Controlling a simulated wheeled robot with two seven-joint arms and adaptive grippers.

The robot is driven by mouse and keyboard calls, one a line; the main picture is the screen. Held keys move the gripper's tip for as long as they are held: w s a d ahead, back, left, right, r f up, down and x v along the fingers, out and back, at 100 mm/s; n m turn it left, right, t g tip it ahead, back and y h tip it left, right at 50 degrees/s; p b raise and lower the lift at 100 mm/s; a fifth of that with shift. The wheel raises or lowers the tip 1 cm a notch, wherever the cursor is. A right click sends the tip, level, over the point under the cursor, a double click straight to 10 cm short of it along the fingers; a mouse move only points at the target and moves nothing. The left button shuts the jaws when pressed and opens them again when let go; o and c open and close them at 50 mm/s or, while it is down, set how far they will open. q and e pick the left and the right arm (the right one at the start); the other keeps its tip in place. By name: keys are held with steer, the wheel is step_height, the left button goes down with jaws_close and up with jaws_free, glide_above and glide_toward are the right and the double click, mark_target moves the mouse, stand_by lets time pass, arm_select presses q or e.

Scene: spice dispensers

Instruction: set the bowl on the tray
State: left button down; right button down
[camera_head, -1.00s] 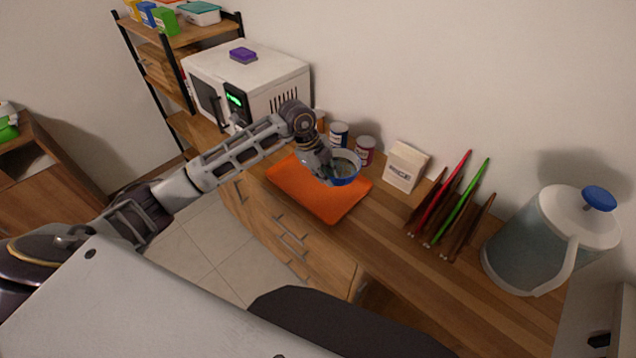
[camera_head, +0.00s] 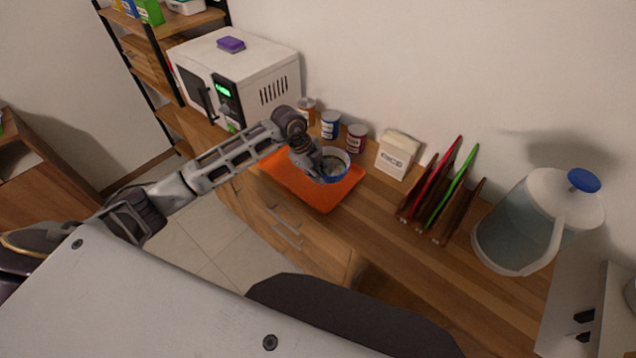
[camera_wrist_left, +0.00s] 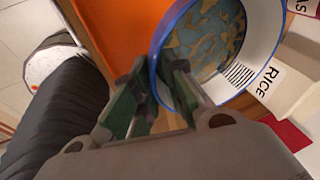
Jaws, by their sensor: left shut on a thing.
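The bowl (camera_head: 337,161) is white inside with a blue rim and a patterned bottom. It is over the right part of the orange tray (camera_head: 306,195), which lies on the wooden counter. My left gripper (camera_head: 322,170) is shut on the bowl's near-left rim. In the left wrist view the fingers (camera_wrist_left: 158,88) pinch the rim of the bowl (camera_wrist_left: 208,38), with the orange tray (camera_wrist_left: 118,25) beneath and to the left. I cannot tell whether the bowl touches the tray. My right gripper is not in view.
Behind the tray stand several cans, including a blue one (camera_head: 330,125) and a red one (camera_head: 356,138), and a white rice box (camera_head: 397,155). A rack with coloured boards (camera_head: 440,195) and a pitcher (camera_head: 530,225) are right. A microwave (camera_head: 235,80) is left.

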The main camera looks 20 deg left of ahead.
arm_select(q)
steer(key=shift+f, duration=0.75)
steer(key=shift+f, duration=0.1)
steer(key=shift+f+p, duration=0.35)
steer(key=shift+f, duration=1.45)
steer(key=c, duration=1.5)
jaws_free()
steer(key=shift+f, duration=0.1)
steer(key=shift+o, duration=0.2)
steer(key=b+v, duration=0.2)
steer(key=v, duration=1)
